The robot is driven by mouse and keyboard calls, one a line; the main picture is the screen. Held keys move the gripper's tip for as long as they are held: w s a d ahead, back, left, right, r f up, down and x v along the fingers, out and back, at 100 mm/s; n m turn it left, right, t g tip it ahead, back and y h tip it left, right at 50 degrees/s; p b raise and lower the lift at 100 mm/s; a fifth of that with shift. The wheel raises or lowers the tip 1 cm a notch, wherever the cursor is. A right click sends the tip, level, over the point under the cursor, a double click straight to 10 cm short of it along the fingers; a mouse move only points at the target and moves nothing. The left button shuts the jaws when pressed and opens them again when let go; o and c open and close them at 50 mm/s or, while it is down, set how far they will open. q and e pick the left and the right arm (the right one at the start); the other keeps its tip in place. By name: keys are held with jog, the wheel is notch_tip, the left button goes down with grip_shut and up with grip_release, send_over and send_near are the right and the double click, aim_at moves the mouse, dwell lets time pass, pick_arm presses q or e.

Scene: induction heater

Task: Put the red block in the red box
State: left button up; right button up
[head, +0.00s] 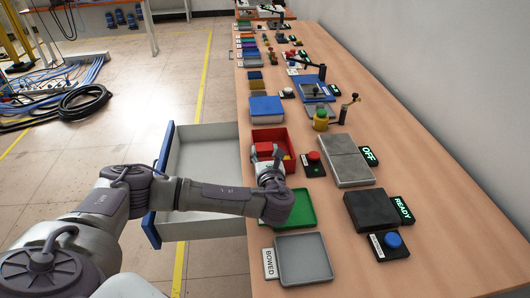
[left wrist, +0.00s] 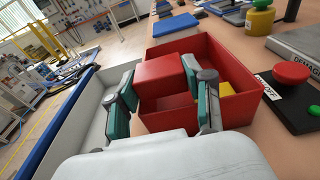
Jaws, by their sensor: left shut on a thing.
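The red block (left wrist: 160,72) is between the fingers of my left gripper (left wrist: 168,92), which is shut on it. In the head view, my left gripper (head: 266,158) is at the near side of the red box (head: 270,134), and the block (head: 263,147) shows just beyond the fingers. In the left wrist view, the open-topped red box (left wrist: 232,62) lies around and behind the block. The block appears over or inside the box's near left part; its underside is hidden, so I cannot tell whether it touches the floor. A yellow block (left wrist: 218,87) lies inside the box.
A green tray (head: 304,207) and a grey tray (head: 304,258) are nearer on the table. A red button (head: 314,156) and a grey plate (head: 346,162) stand right of the box. An open drawer (head: 205,150) juts out left.

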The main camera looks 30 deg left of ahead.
pick_arm(q)
jog(key=shift+s+f, duration=0.1)
jog(key=shift+f, duration=0.5)
jog(key=o, duration=0.9)
jog(key=shift+d+f, duration=0.1)
jog(key=o, duration=0.3)
jog(key=shift+f, duration=0.15)
jog(key=shift+o, duration=0.2)
jog(key=shift+r, duration=0.4)
jog(key=shift+s+d+r, duration=0.15)
jog(key=shift+s+d, duration=0.05)
jog(key=shift+s, duration=0.05)
jog(key=v, duration=1.1)
jog(key=shift+s+r, duration=0.1)
jog(key=shift+r, duration=0.25)
